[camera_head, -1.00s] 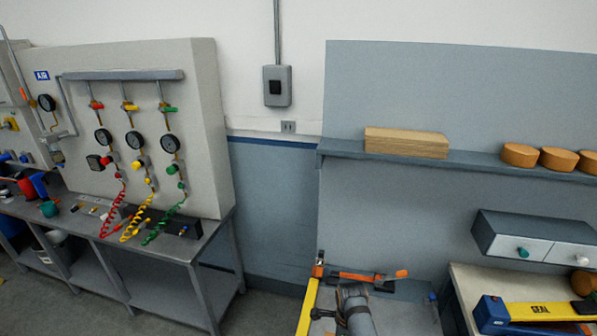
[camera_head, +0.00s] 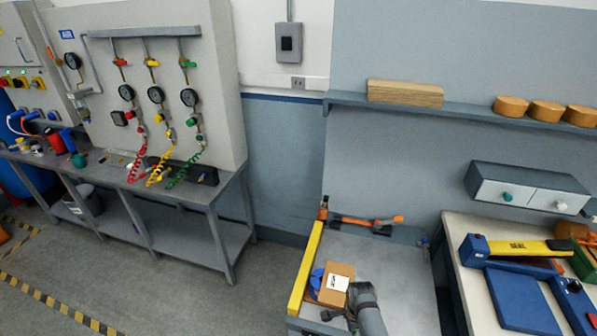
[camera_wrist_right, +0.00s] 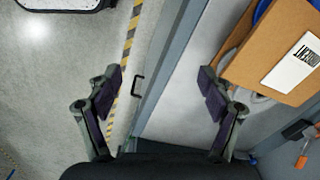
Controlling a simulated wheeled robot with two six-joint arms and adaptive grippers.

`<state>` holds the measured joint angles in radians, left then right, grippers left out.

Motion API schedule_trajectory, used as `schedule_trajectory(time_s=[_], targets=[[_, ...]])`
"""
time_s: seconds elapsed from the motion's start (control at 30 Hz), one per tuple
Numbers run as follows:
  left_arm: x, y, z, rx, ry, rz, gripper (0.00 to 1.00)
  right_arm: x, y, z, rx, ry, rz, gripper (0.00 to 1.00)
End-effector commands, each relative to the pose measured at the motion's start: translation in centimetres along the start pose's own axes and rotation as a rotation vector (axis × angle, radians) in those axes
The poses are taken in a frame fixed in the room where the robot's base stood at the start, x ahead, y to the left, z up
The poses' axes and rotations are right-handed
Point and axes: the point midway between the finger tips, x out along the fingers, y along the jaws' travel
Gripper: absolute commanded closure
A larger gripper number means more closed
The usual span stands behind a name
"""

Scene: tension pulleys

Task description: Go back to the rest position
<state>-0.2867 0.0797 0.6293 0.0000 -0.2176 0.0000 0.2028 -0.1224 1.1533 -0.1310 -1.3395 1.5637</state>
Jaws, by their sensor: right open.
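My right gripper (camera_wrist_right: 160,105) is open in the right wrist view, its two dark fingers wide apart with nothing between them. It is over the edge of a grey work surface, with the floor on one side. In the head view, part of my right arm shows at the bottom, beside a cardboard box. The box (camera_head: 335,278) has a white label and stands on the grey work surface (camera_head: 385,262). The box also shows at the upper right of the right wrist view (camera_wrist_right: 260,55), apart from the fingers. My left gripper is not in view.
A yellow bar (camera_head: 305,268) runs along the surface's left edge, and an orange-handled tool (camera_head: 365,221) lies at its back. A bench (camera_head: 525,290) with blue parts is at right. A pulley-free air panel (camera_head: 160,75) stands over a left bench. Floor between is clear.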

Motion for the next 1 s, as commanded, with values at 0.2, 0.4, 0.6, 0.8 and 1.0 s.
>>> schedule_trajectory(time_s=[0.2, 0.4, 0.6, 0.8, 1.0], targets=[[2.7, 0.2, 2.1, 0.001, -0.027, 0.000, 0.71, 9.8, 5.8, -1.4, -0.293, 0.007, -0.002, 0.20], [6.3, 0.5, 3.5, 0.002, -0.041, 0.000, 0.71, 22.0, 16.8, -3.9, -0.748, 0.028, -0.008, 0.20], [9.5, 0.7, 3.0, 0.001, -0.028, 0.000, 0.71, 30.4, 29.9, -7.0, -1.231, 0.071, -0.010, 0.20], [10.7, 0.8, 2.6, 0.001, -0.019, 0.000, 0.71, 32.7, 37.1, -8.9, -1.499, 0.108, -0.005, 0.20], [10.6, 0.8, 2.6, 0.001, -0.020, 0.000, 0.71, 32.6, 37.9, -9.2, -1.542, 0.117, -0.006, 0.20]])
